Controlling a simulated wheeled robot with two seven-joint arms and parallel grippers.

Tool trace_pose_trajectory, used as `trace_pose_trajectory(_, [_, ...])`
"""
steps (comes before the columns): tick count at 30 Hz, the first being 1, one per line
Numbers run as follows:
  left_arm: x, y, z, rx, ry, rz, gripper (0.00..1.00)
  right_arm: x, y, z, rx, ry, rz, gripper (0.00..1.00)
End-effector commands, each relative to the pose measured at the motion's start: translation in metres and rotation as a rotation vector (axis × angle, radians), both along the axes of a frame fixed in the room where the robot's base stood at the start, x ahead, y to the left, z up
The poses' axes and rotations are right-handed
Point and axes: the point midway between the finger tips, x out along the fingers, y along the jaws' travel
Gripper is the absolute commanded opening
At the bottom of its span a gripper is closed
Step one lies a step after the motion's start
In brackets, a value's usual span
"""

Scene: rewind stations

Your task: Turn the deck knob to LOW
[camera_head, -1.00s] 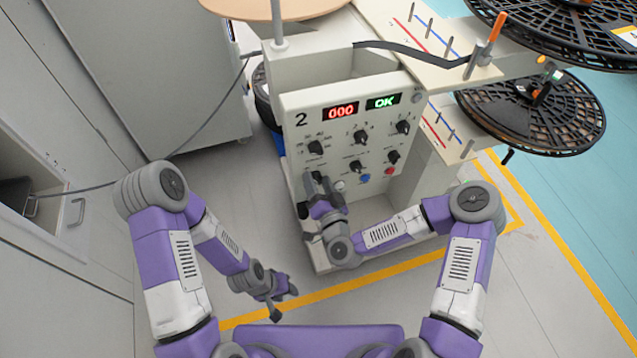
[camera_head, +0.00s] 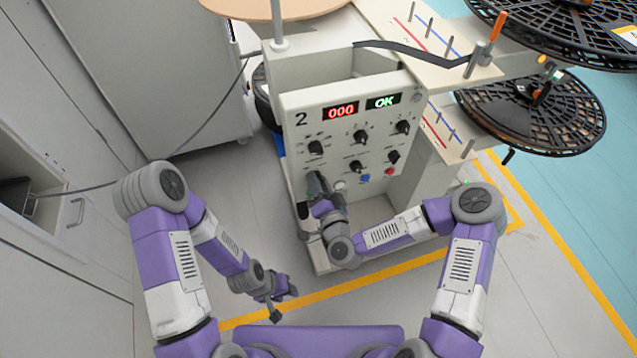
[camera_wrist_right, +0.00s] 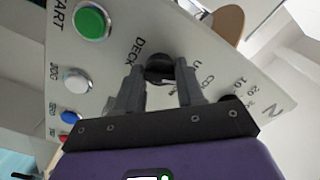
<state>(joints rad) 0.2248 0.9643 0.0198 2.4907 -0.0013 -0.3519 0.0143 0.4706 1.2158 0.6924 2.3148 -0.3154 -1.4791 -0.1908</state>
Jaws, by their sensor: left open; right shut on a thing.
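The deck knob (camera_wrist_right: 160,68) is a dark round knob on the pale control panel (camera_head: 300,108), beside the printed word DECK in the right wrist view. My right gripper (camera_wrist_right: 160,88) has its two fingers on either side of the knob and is shut on it. In the head view this gripper (camera_head: 316,182) is at the panel's lower left and hides the knob. I cannot read which setting the knob points to. My left gripper (camera_head: 277,297) hangs open and empty, low in front of my body, away from the panel.
Other dark knobs (camera_head: 361,136) sit above and right of my right gripper. A green START button (camera_wrist_right: 92,22), a white button (camera_wrist_right: 76,81), a blue button (camera_wrist_right: 68,115) and a red button (camera_head: 389,171) are nearby. The displays (camera_head: 341,112) read 000 and OK.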

Motion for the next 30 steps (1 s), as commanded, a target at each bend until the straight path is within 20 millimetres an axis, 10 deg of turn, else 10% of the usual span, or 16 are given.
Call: trace_pose_trajectory(30, [0.0000,0.0000,-0.0100,0.000,0.000,0.000,0.43,0.0000,-0.0004,-0.0014,0.780,0.255,-0.001,0.07])
